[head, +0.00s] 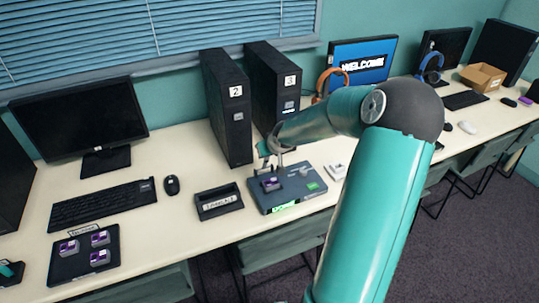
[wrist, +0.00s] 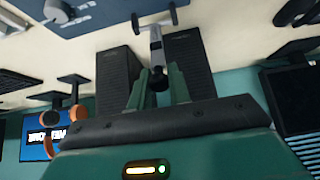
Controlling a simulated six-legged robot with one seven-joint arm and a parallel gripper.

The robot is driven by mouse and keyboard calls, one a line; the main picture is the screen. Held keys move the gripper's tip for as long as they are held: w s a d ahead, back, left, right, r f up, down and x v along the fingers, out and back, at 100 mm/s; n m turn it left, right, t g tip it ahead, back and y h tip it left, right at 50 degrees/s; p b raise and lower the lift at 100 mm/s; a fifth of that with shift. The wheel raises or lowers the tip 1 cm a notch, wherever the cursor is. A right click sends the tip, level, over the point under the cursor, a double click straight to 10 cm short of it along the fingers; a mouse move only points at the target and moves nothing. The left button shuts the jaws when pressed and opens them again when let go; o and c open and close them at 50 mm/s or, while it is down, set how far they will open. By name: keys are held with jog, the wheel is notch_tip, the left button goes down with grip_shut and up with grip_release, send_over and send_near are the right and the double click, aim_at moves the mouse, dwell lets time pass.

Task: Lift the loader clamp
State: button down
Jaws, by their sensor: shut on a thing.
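The loader (head: 312,202) is a blue-grey box on the desk, with a purple chip (head: 271,184) on its top and a green lit display (head: 285,208) on its front. It also shows at the top left of the wrist view (wrist: 100,12). My gripper (head: 271,151) is above the back left of the loader. In the wrist view my gripper (wrist: 157,82) is shut on the loader clamp (wrist: 155,36), a pale metal bar with a dark crosspiece. The fingers hide part of the grip. I cannot tell how far the clamp is raised.
Black towers marked 2 (head: 228,110) and 3 (head: 275,85) stand close behind the loader. A small dark labelled tray (head: 232,212) is at its left. A dark tray (head: 70,269) with several purple chips lies at the front left. A keyboard (head: 102,205) is behind it.

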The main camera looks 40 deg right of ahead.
jog(key=w+d+g, duration=0.2)
jog(key=w+g, duration=0.1)
jog(key=w, duration=0.3)
jog(key=shift+w+r+y, duration=0.3)
jog(key=shift+y, duration=0.1)
dwell(0.4)
jog(key=c, duration=1.3)
grip_release()
jog(key=shift+c, duration=0.2)
jog(key=v, duration=1.4)
jog(key=shift+w, duration=0.15)
